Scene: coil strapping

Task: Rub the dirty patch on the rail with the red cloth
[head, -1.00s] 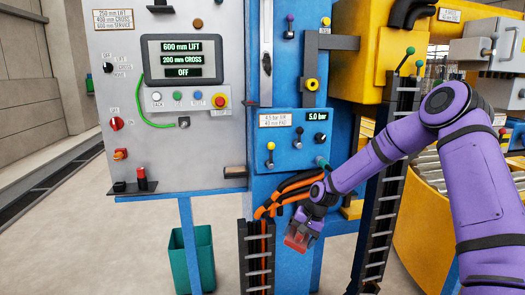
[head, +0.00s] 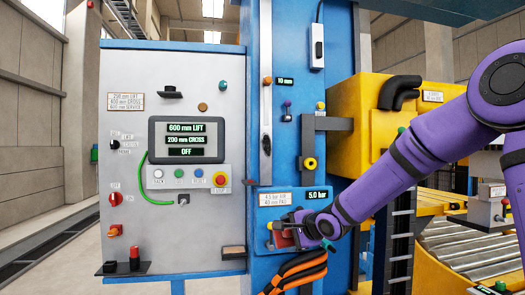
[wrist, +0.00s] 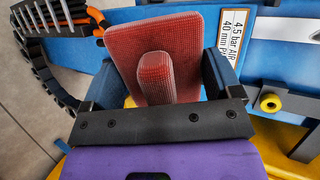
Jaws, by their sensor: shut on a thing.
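My gripper (head: 287,234) is shut on the red cloth (wrist: 178,27), a textured red pad with a raised grip block between the two fingers in the wrist view. In the head view the cloth (head: 283,240) shows small and partly hidden, in front of the blue panel with the 5.0 bar display. A pale vertical rail (head: 266,105) runs up the blue column, above my gripper and a little left of it. A small dark mark sits low on the rail; I cannot tell whether it is the dirty patch. The cloth is apart from the rail.
A grey control cabinet (head: 125,75) with a screen stands left of the column. A black bracket (head: 308,140) and a yellow housing (head: 350,95) stick out right of the rail. Knobs and levers surround the rail. Orange hoses (head: 300,270) hang below my gripper.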

